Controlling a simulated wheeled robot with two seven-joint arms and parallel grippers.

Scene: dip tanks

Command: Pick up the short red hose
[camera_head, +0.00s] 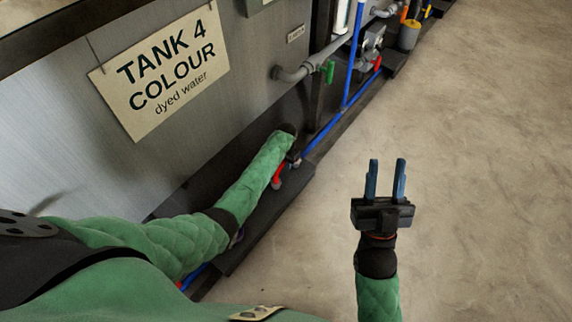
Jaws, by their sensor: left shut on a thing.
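A short red hose (278,176) shows as a small piece low beside the tank, just to the right of my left forearm. My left arm reaches down to it, and my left gripper (292,159) is shut on it. The sleeve hides part of that gripper and most of the hose. My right gripper (385,178) is over the bare floor at the right, its two blue fingers apart and empty.
The tank wall carries a sign (165,75) reading TANK 4 COLOUR. A grey pipe with a green handle (329,71) sticks out of the wall. A blue hose (340,117) runs along the plinth. The floor (480,180) at right is clear.

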